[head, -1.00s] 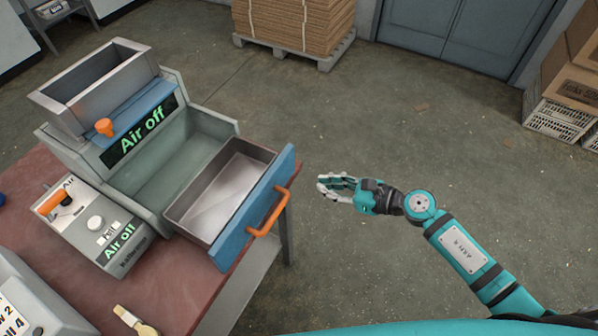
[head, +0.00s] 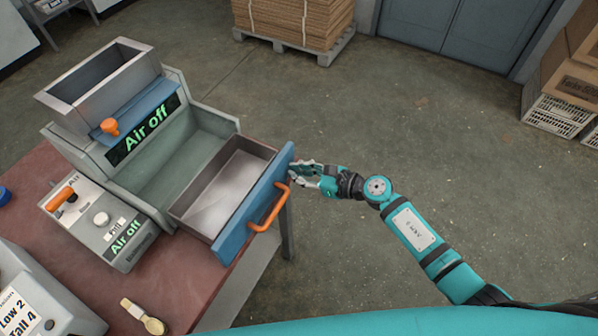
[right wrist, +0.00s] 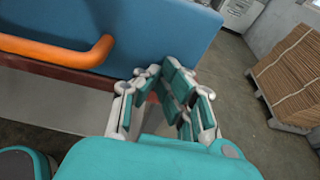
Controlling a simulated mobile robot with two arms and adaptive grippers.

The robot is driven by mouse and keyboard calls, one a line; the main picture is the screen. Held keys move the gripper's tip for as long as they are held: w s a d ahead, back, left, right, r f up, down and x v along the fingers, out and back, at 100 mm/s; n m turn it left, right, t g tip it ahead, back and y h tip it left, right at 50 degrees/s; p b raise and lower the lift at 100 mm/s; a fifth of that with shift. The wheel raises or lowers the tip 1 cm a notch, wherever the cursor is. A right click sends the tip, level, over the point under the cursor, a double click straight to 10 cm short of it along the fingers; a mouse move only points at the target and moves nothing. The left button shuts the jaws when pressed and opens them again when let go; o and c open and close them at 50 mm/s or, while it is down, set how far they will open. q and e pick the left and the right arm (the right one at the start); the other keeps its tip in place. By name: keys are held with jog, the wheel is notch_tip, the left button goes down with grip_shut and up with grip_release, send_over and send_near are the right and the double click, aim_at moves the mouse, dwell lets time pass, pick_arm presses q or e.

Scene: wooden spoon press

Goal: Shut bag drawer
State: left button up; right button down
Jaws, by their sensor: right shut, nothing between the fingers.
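The bag drawer (head: 222,187) is pulled out of the grey press housing and its metal tray is empty. Its blue front (head: 252,205) carries an orange handle (head: 270,208); both also show in the right wrist view, the blue front (right wrist: 140,25) at the top and the handle (right wrist: 60,52) at upper left. My right gripper (head: 297,170) is shut and empty, at the far end of the blue front, beside the handle. In the right wrist view its fingertips (right wrist: 160,78) lie close to the front's lower edge; contact cannot be told. My left gripper is not in view.
The press has a hopper (head: 100,85) and a sign reading "Air off" (head: 145,128). A control box (head: 100,222) and a wooden spoon (head: 143,316) are on the red table (head: 170,290). A cardboard pallet (head: 290,25) stands behind.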

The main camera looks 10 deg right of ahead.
jog(key=b, duration=0.3)
send_near(235, 148)
jog(key=x, duration=0.4)
jog(key=shift+w+a+f, duration=0.2)
jog(key=shift+f, duration=0.25)
jog(key=shift+w+a+r, duration=0.1)
jog(key=shift+w+a, duration=0.15)
jog(key=shift+a, duration=0.05)
